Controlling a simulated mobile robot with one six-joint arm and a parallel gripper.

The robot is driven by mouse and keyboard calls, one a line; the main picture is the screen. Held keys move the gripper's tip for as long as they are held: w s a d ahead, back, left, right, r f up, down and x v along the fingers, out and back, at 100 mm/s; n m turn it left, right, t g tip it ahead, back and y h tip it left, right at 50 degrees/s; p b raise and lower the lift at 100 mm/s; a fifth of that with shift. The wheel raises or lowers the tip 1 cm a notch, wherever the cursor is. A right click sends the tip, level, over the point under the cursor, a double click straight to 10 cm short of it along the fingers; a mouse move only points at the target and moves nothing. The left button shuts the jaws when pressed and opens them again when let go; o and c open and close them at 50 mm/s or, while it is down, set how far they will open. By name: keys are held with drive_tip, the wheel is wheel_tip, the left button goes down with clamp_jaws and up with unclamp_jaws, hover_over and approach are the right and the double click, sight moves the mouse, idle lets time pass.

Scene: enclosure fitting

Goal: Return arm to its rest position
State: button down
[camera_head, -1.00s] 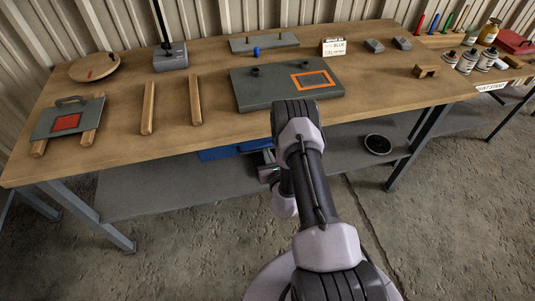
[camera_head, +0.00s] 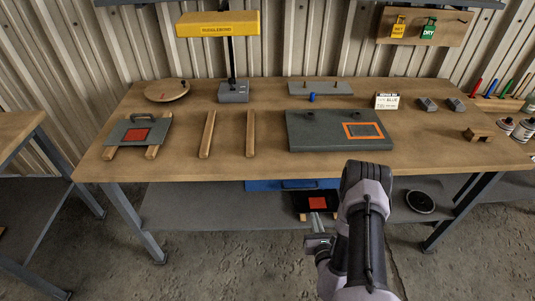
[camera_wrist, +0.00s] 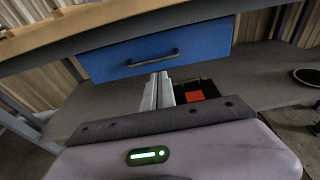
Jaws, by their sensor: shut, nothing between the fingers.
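My arm rises in front of the workbench in the head view, bent over at its top. My gripper (camera_head: 317,225) is low, in front of the lower shelf and below the bench top. In the wrist view my gripper (camera_wrist: 158,90) shows two pale fingers close together, shut and empty. They point toward the blue drawer (camera_wrist: 160,52) and the lower shelf, apart from both as far as I can tell. The drawer also shows in the head view (camera_head: 285,184).
The bench top (camera_head: 270,163) holds a grey plate with an orange-outlined square (camera_head: 340,143), wooden rails (camera_head: 207,135) and a handled panel (camera_head: 138,130) at left. A dark item with a red square (camera_head: 318,203) and a black disc (camera_head: 420,202) are on the lower shelf.

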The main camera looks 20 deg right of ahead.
drive_tip(key=w+a+r+n+t+y, duration=0.25)
drive_tip(key=w+a+r+y, duration=0.3)
drive_tip(key=r, duration=0.45)
drive_tip(key=s+a+r+n+g+y, duration=0.1)
drive_tip(key=a+r+n+g+y, duration=0.5)
drive_tip(key=a+r+n+y, duration=1)
drive_tip(key=s+a+r+n+g+h, duration=0.3)
drive_tip(key=s+a+r+n+g, duration=0.25)
drive_tip(key=s, duration=0.45)
drive_tip(key=s+a+r+n+g+h, duration=0.4)
drive_tip(key=s+a+n+g, duration=0.15)
drive_tip(key=s, duration=0.35)
drive_tip(key=s+d+r+n+t+h, duration=0.1)
drive_tip(key=s+d+n+t+h, duration=0.1)
drive_tip(key=d+h, duration=0.2)
drive_tip(key=s+d+r+n+t+h, duration=0.2)
drive_tip(key=s+d+n+t+h, duration=0.1)
drive_tip(key=d, duration=0.3)
drive_tip(key=shift+d+r+h, duration=0.25)
drive_tip(key=shift+h, duration=0.6)
